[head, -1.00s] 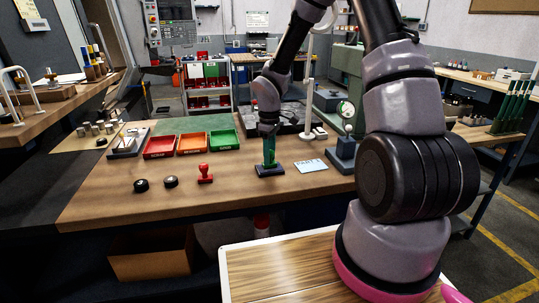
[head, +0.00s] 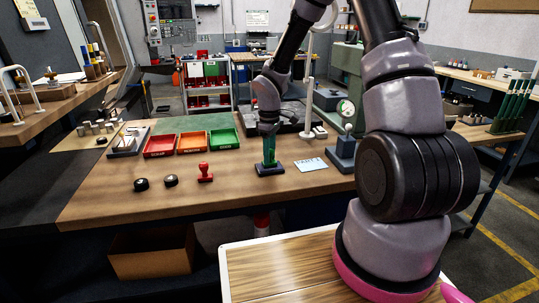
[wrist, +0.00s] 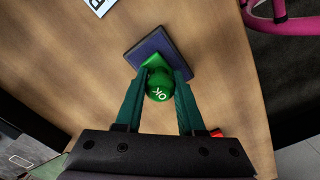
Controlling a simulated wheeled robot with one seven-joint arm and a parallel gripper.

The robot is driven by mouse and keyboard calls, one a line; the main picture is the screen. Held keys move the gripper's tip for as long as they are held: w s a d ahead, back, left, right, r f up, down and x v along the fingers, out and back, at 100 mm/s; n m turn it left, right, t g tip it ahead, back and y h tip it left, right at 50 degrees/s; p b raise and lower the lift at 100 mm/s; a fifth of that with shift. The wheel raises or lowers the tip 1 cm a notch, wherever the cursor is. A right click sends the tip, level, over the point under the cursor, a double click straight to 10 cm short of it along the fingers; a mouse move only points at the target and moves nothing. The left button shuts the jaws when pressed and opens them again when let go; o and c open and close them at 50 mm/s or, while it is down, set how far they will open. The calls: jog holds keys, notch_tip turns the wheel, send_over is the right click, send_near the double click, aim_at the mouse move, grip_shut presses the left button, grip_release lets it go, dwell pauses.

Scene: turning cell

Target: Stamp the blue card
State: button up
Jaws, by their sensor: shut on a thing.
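My gripper (wrist: 158,88) is shut on a green stamp (wrist: 159,86), whose round knob reads "OK". The stamp is upright over a dark blue pad (wrist: 175,45) on the bench; it appears to stand on the pad, but its lower face is hidden. In the head view the green fingers are above the same pad (head: 270,170). A pale blue card (head: 312,164) with dark printing lies flat on the bench just right of the pad. Part of it shows at the top edge of the wrist view (wrist: 99,5).
A red stamp (head: 205,173) and two black round pieces (head: 141,185) stand left of the pad. Red (head: 159,146), orange (head: 192,143) and green (head: 224,139) trays lie behind them. A dial gauge stand (head: 344,137) rises right of the card. The bench's front strip is clear.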

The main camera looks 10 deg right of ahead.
jog(key=shift+r, duration=3.45)
jog(key=s+d+f, duration=0.1)
jog(key=d, duration=1.4)
jog(key=shift+s+d+f, duration=0.1)
jog(key=shift+f, duration=1.5)
jog(key=shift+s+f, duration=0.1)
jog(key=shift+f, duration=1.45)
jog(key=shift+f, duration=0.55)
notch_tip(320, 180, up, 7)
